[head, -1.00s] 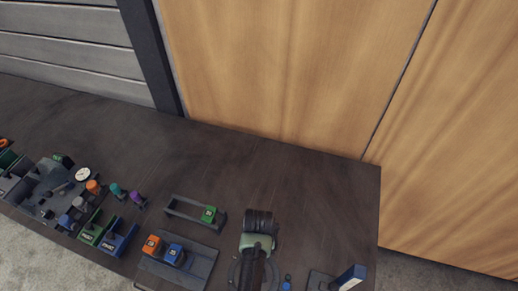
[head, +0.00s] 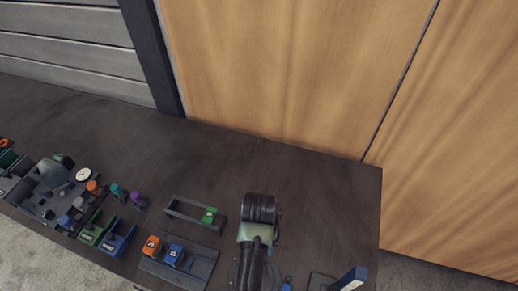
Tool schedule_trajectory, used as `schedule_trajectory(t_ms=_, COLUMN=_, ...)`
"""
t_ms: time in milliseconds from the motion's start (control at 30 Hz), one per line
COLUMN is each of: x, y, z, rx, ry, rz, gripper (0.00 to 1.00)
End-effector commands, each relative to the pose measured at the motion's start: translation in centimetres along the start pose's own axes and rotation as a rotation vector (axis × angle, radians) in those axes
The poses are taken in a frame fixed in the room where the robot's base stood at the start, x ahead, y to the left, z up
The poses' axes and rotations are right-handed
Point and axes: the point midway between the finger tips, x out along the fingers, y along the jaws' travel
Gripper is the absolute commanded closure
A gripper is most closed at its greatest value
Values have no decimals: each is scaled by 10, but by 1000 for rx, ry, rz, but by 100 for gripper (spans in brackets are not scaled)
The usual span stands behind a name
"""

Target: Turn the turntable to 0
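A dark round rim (head: 234,273) shows at the bottom of the head view, left of a dark upright part. It may be the turntable, but most of it is hidden and I cannot read a mark or number on it. A black ribbed cylinder with a pale green piece below it stands over this rim; it looks like part of my arm. The fingers of my gripper cannot be seen.
An orange block (head: 152,245) and a blue block (head: 174,255) sit on a grey tray (head: 203,262). A green block (head: 209,216) sits in a narrow frame (head: 181,213). A blue-topped stand (head: 351,278) is at right. Fixtures and bins crowd the left. The back right is clear.

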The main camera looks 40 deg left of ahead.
Motion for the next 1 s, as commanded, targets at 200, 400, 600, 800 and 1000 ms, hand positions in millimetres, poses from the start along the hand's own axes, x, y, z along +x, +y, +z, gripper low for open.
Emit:
schedule_trajectory(t_ms=200, x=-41, y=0, z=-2, rx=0, ry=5, rz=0, gripper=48)
schedule_trajectory(t_ms=400, x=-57, y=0, z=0, rx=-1, ry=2, rz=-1, gripper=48)
schedule_trajectory(t_ms=600, x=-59, y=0, z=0, rx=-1, ry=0, rz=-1, gripper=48)
schedule_trajectory(t_ms=800, x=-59, y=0, z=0, rx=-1, ry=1, rz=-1, gripper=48)
schedule_trajectory(t_ms=1000, x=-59, y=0, z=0, rx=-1, ry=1, rz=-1, gripper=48)
